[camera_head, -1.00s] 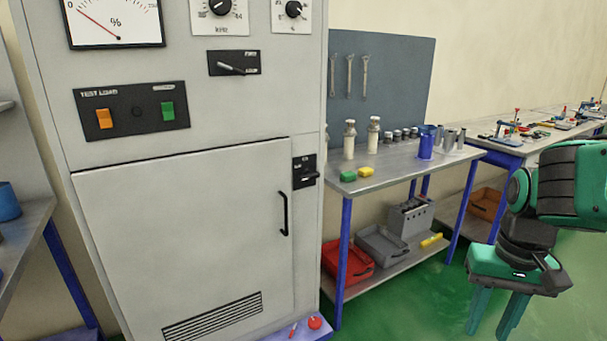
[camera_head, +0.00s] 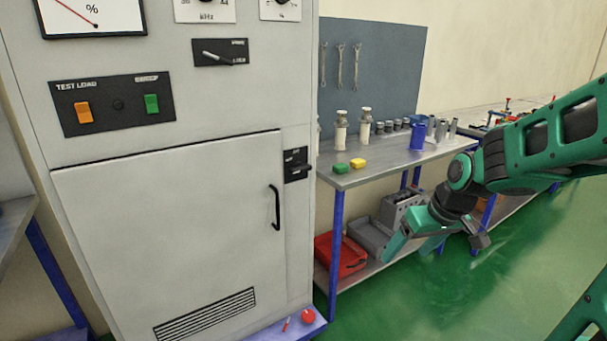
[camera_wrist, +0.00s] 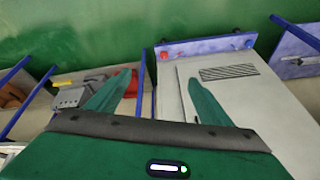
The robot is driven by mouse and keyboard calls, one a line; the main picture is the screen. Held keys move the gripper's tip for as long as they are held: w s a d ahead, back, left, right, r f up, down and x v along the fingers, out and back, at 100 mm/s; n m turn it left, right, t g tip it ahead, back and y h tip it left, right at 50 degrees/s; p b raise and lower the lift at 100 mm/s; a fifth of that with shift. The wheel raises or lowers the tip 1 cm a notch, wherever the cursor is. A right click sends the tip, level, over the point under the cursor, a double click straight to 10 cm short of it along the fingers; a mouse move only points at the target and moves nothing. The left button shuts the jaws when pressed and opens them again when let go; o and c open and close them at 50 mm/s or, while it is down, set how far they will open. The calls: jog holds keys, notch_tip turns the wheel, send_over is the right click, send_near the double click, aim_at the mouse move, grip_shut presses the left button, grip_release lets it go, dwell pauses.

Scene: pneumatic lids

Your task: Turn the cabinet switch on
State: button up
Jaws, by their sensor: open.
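The grey cabinet (camera_head: 165,215) fills the left of the head view, upright with its door shut. A small black switch unit (camera_head: 296,165) sits right of the door, above the black handle (camera_head: 275,207). Higher up are a black panel with a lever switch (camera_head: 220,52) and a TEST LOAD panel (camera_head: 112,104) with orange and green rockers. Which of these is the cabinet switch is not labelled legibly. My gripper (camera_head: 408,250) is open and empty, right of the cabinet and apart from it, pointing down-left. In the wrist view my gripper (camera_wrist: 159,78) shows spread green fingers, with the cabinet (camera_wrist: 255,105) beyond the right one.
A metal workbench (camera_head: 390,160) with bottles, cans and green and yellow blocks stands right of the cabinet. Its lower shelf holds a red bin (camera_head: 345,255) and grey bins. A red knob (camera_head: 308,315) sits on the cabinet's base. The green floor (camera_head: 510,270) is open to the right.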

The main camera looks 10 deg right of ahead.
jog(key=w+a+n+t+y, duration=0.1)
jog(key=w+a+n+t, duration=0.15)
jog(key=w, duration=0.45)
jog(key=w+a+n+t+y, duration=0.1)
jog(key=w+a+n+y, duration=0.1)
jog(key=w+a, duration=0.35)
jog(key=t+y, duration=0.2)
jog(key=t, duration=0.8)
send_near(302, 170)
jog(key=shift+m+g, duration=0.25)
jog(key=shift+m, duration=0.2)
jog(key=x, duration=0.9)
jog(key=shift+w+d+r, duration=0.1)
jog(key=shift+d+r, duration=0.05)
jog(key=shift+r, duration=0.05)
jog(key=c, duration=0.8)
